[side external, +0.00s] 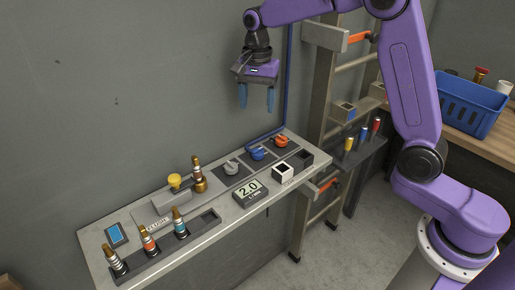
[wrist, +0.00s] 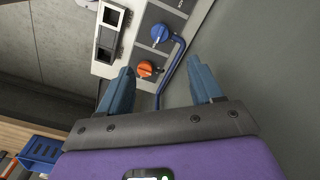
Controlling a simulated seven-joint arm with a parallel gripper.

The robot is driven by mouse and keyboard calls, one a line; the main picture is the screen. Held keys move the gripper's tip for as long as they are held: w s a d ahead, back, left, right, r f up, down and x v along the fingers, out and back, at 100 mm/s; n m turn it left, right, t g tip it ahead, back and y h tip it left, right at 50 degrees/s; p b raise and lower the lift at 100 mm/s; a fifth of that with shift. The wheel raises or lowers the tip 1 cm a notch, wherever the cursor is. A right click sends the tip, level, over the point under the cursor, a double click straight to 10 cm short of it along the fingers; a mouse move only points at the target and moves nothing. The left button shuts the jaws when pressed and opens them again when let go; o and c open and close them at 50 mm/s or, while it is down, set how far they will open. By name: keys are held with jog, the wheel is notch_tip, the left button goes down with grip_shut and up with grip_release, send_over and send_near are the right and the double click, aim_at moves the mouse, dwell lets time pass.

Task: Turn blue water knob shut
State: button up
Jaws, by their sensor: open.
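The blue water knob (side external: 257,153) sits on a dark square plate on the grey bench panel, between a grey knob (side external: 231,167) and an orange knob (side external: 281,141). In the wrist view the blue knob (wrist: 161,34) is near the top centre, with the orange knob (wrist: 146,69) below it. My gripper (side external: 257,98) hangs in the air above the panel, against the wall, fingers pointing down. Its two blue fingers (wrist: 160,85) are apart with nothing between them. The gripper is clear of the blue knob, which is in full view.
A blue pipe (side external: 287,80) runs down the wall to the panel behind the knobs. A display reading 2.0 (side external: 250,191) and small square boxes (side external: 283,172) stand in front. Several nozzles in a rack (side external: 150,245) and a yellow-topped valve (side external: 174,181) are to the left.

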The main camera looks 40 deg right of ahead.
aim_at(257, 150)
notch_tip(257, 150, down, 16)
jog(key=shift+r, duration=0.2)
dwell(0.4)
jog(key=c, duration=1.1)
